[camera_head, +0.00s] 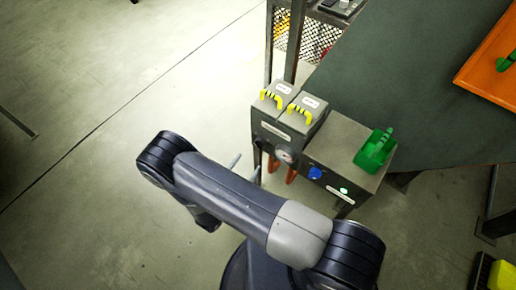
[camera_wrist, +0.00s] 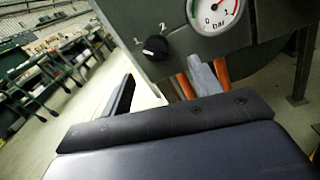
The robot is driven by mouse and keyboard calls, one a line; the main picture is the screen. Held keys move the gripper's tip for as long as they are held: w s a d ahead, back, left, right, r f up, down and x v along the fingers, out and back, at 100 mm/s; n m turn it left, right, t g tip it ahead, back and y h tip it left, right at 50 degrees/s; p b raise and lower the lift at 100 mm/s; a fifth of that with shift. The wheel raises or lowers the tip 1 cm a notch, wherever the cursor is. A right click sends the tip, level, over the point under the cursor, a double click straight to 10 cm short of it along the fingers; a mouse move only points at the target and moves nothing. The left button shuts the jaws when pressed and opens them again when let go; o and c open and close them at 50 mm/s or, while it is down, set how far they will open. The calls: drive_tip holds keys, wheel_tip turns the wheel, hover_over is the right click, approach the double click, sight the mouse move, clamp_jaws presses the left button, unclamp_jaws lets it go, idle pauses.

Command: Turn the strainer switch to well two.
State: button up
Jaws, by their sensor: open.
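The strainer switch is a round black knob (camera_wrist: 155,47) on the grey panel, with a "1" at its upper left and a "2" at its upper right. A pale mark shows on its left side; I cannot tell for sure which number it points to. My gripper (camera_wrist: 163,85) is open and empty, its fingers apart below the knob in the wrist view and not touching it. In the head view my gripper (camera_head: 247,168) is just left of the grey strainer box (camera_head: 270,133), and the switch is not discernible there.
A pressure gauge (camera_wrist: 216,12) sits right of the switch, with orange pipes (camera_wrist: 222,72) below. The box carries yellow handles (camera_head: 272,97). A lower box with a blue knob (camera_head: 315,173), green light (camera_head: 344,190) and green part (camera_head: 376,150) adjoins it. Floor to the left is clear.

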sight(258, 147)
drive_tip(key=x, duration=0.8)
drive_tip(key=shift+w+a, duration=0.2)
drive_tip(key=shift+a, duration=0.1)
drive_tip(key=shift+r, duration=0.1)
drive_tip(key=c, duration=1)
